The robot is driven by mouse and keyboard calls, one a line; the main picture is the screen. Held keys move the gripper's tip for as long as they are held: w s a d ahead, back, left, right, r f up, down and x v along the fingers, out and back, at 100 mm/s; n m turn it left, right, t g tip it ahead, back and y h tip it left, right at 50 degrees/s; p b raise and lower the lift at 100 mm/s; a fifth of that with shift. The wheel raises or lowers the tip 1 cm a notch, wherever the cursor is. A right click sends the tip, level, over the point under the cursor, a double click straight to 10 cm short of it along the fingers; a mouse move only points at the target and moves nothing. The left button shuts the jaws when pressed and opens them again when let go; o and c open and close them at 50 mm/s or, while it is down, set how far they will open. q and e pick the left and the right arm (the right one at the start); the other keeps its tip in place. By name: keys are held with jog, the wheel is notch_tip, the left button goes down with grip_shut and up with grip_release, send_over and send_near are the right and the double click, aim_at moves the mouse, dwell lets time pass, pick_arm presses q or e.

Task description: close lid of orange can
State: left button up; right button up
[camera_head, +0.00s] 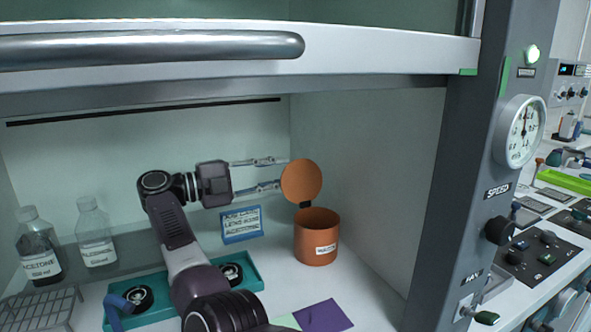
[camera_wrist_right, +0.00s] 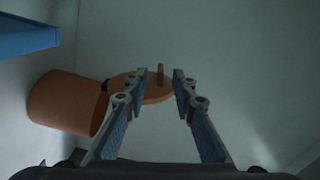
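The orange can (camera_head: 316,240) stands upright on the floor of the hood, with a white label on its front. Its round orange lid (camera_head: 301,181) is raised on a hinge at the left of the rim, so the can is open. My right gripper (camera_head: 279,173) is open, its two fingers reaching toward the back of the lid from the left. In the right wrist view the can (camera_wrist_right: 68,103) lies at the left. The lid (camera_wrist_right: 150,90) with a small knob shows beyond and between the open fingers (camera_wrist_right: 165,80); I cannot tell whether they touch it. My left gripper is out of view.
Bottles (camera_head: 38,245) stand at the left beside a wire rack (camera_head: 40,307). A teal tray (camera_head: 250,275) lies under my arm. A blue sign (camera_head: 241,225) stands left of the can. The raised sash (camera_head: 380,50) hangs overhead. The floor right of the can is clear.

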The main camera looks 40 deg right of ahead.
aim_at(295, 169)
jog(key=x, duration=0.5)
grip_shut()
dwell(0.3)
